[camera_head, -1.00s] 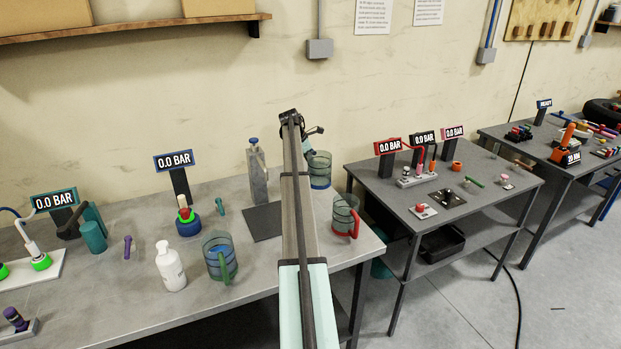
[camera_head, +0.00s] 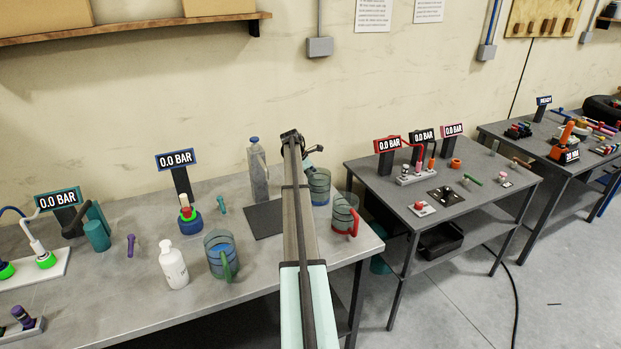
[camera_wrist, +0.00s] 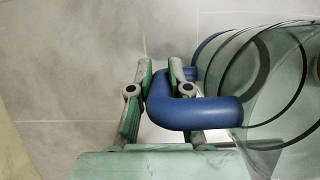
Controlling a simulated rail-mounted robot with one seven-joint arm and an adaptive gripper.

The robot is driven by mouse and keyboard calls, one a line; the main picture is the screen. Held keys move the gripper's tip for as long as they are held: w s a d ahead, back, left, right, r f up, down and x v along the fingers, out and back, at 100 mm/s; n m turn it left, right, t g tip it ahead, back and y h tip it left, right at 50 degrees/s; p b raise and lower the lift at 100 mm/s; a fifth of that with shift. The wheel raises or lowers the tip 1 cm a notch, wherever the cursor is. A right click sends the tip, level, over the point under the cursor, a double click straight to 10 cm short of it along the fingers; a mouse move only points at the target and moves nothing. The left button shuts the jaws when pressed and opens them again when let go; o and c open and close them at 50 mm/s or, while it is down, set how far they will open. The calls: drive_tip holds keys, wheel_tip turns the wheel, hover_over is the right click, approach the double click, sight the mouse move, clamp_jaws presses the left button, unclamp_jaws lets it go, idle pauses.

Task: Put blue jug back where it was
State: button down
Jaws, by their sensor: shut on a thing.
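The blue jug (camera_head: 320,187) is a clear ribbed jug with bluish content low inside. In the head view it is at the bench's back right, partly behind my arm. In the wrist view its thick blue handle (camera_wrist: 203,112) runs between the fingers of my gripper (camera_wrist: 160,85), and its clear wall (camera_wrist: 285,85) fills the right side. My gripper is shut on the handle. My arm hides the gripper's fingers in the head view. The jug looks upright and low over the bench (camera_head: 130,310); I cannot tell whether its base touches.
A red-handled jug (camera_head: 343,208) stands just in front and right of the blue jug. A grey bottle (camera_head: 258,175) and a dark mat (camera_head: 262,222) are to the left. A second table (camera_head: 400,180) is right.

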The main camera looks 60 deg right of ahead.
drive_tip(key=shift+f, duration=0.1)
drive_tip(key=c, duration=1.1)
unclamp_jaws()
drive_tip(key=b+v, duration=0.3)
drive_tip(key=v, duration=0.9)
